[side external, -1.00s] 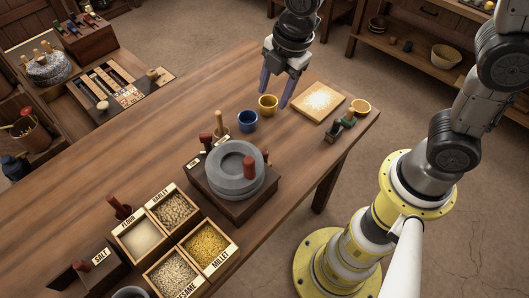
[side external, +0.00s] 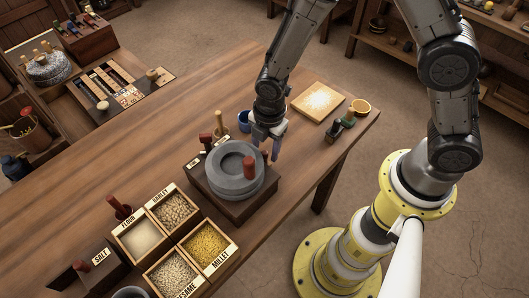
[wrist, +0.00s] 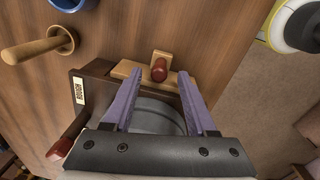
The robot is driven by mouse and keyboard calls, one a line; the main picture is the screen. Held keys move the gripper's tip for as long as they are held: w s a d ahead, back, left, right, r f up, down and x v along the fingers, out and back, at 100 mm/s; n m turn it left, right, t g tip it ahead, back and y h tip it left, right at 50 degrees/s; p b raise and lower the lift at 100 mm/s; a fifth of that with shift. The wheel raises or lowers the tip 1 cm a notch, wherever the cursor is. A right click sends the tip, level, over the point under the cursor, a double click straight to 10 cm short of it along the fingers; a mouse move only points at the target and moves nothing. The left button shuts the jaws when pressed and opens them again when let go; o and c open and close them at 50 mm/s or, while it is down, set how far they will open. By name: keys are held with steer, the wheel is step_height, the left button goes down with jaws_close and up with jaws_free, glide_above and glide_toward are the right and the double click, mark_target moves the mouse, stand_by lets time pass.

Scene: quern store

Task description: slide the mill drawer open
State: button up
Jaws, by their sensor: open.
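My gripper (side external: 267,150) points down just beyond the mill's upper right side. In the wrist view, its two purple fingers are apart and nothing is held. A dark red knob (wrist: 159,70) on a pale wooden piece (wrist: 161,56) lies just ahead of the fingertips, between their lines. A pale strip (wrist: 125,73) at the box edge looks like the drawer front. I cannot tell whether the drawer is open. The drawer is hidden in the side view.
A blue cup (side external: 245,121) and a wooden pestle (side external: 219,123) stand close to the mill. A floured board (side external: 319,102) and small stamps (side external: 340,126) lie to the right. Grain boxes (side external: 172,212) stand front left. The table's right edge is near.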

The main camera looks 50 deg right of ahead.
steer(key=shift+w+f, duration=0.1)
steer(key=shift+f, duration=1.35)
jaws_close()
stand_by(0.4)
